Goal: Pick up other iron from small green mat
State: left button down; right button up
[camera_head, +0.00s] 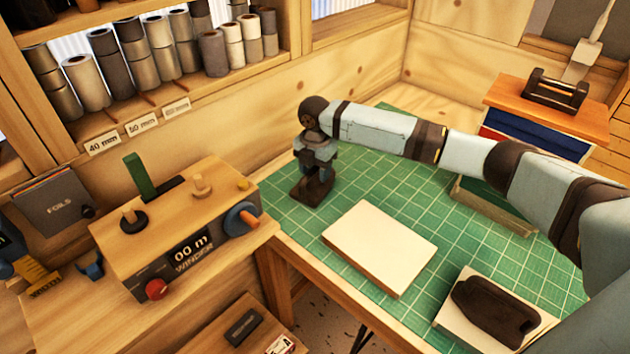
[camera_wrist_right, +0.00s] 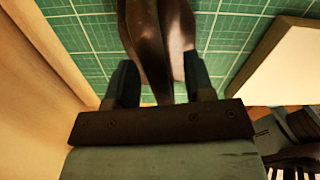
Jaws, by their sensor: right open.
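A dark brown iron (camera_head: 312,190) sits on the green gridded mat (camera_head: 455,225), at its left end close to the wooden wall. My right gripper (camera_head: 316,162) points down over this iron, open. In the right wrist view my right gripper (camera_wrist_right: 160,68) has one finger on each side of the upper part of the dark brown iron (camera_wrist_right: 160,40); I cannot tell whether they touch it. The arm hides some of the mat behind. A second dark brown iron-like block (camera_head: 495,312) lies on a pale board at the lower right. My left gripper is not in view.
A pale flat block (camera_head: 380,247) lies on the mat right of the gripper. A wooden winder box (camera_head: 178,225) stands at the left. A drawer unit (camera_head: 545,115) stands at the back right. Shelved foil rolls (camera_head: 145,70) are at the upper left.

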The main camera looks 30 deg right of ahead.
grip_shut()
dwell(1.4)
jog(key=shift+w+r, duration=0.1)
jog(key=shift+r, duration=0.1)
